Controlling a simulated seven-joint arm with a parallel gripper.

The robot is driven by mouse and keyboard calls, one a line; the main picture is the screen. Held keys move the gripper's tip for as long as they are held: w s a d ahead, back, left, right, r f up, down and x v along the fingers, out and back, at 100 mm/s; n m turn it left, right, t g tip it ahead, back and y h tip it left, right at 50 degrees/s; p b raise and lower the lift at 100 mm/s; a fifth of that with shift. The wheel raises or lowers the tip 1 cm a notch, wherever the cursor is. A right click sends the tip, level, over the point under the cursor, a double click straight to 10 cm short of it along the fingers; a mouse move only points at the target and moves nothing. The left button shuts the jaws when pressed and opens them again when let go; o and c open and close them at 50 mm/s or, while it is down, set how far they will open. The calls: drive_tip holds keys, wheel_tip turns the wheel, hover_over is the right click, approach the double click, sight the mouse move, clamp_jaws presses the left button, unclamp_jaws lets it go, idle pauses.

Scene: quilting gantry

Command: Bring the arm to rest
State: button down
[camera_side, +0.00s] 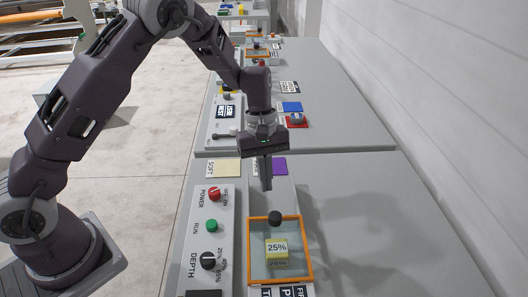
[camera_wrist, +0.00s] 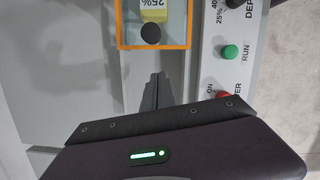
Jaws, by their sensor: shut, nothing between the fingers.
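My gripper (camera_side: 265,186) is shut and empty. It points down above the grey table, a little behind an orange-framed clear cover (camera_side: 308,248) with a black knob (camera_side: 275,217). In the wrist view, my gripper's fingers (camera_wrist: 157,78) show together as one dark shape, just short of the orange frame (camera_wrist: 187,44) and its black knob (camera_wrist: 151,33). My gripper is apart from the knob. A yellow block (camera_side: 277,250) marked 25% sits under the cover.
A control panel left of the cover has a red POWER knob (camera_side: 214,194), a green RUN button (camera_side: 211,226) and a black DEPTH knob (camera_side: 208,260). Pale yellow (camera_side: 224,169) and purple (camera_side: 279,167) squares lie behind. The table's right side is clear, beside a wall (camera_side: 430,80).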

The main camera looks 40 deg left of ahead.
wheel_tip(320, 180, up, 12)
drive_tip(key=s+a+r+m, duration=0.1)
drive_tip(key=a, duration=0.1)
drive_tip(key=s+r+m+t, duration=0.3)
drive_tip(key=s+r+m, duration=0.1)
drive_tip(key=s+r, duration=0.45)
drive_tip(key=s+a+m+t+y, duration=0.2)
drive_tip(key=s+m, duration=0.4)
drive_tip(key=s, duration=1)
drive_tip(key=shift+s+a+r+m+t, duration=0.35)
drive_tip(key=shift+a+t, duration=0.35)
drive_tip(key=shift+t, duration=0.3)
drive_tip(key=c, duration=2.1)
unclamp_jaws()
